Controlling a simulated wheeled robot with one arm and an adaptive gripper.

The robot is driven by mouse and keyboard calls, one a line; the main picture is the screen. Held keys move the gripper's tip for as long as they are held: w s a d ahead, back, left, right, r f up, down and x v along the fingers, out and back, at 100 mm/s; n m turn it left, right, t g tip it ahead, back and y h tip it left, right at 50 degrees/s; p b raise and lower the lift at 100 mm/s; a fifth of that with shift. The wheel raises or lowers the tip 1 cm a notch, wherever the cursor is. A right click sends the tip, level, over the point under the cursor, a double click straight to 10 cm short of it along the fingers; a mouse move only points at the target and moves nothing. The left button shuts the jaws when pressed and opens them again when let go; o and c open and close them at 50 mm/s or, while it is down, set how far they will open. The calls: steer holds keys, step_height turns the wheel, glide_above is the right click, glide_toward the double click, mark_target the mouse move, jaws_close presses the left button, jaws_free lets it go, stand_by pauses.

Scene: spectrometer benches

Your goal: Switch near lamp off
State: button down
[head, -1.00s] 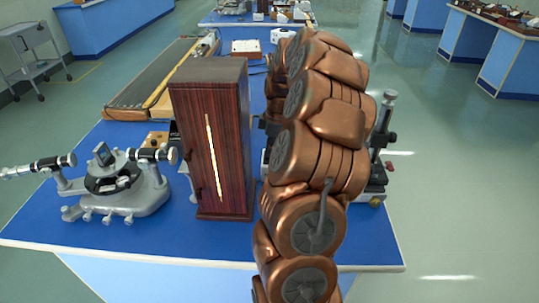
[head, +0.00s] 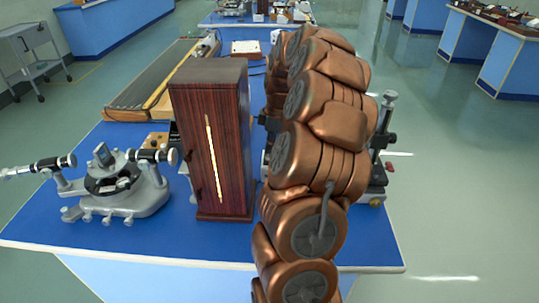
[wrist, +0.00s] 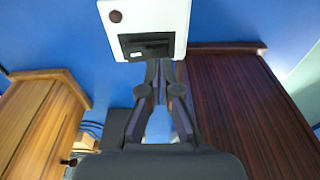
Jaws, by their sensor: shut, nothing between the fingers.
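A tall dark wooden lamp housing (head: 212,140) stands upright on the near blue bench. Its narrow vertical slit (head: 213,155) glows bright yellow-white. In the wrist view, a white box (wrist: 180,15) with a black rocker switch (wrist: 147,46) lies ahead of my gripper (wrist: 161,64). My gripper's fingers are together and empty, with their tips at the switch's lower edge. I cannot tell whether they touch it. The dark housing shows at the right of the wrist view (wrist: 240,110). In the head view my arm hides the gripper and the switch box.
A grey spectrometer (head: 118,183) stands on the bench left of the housing. A light wooden box (wrist: 35,125) is left of my gripper. A metal stand (head: 383,140) is right of my arm. A long wooden-framed board (head: 155,80) lies farther back.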

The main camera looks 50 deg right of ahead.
steer(key=shift+r+p, duration=0.4)
steer(key=shift+r, duration=1.95)
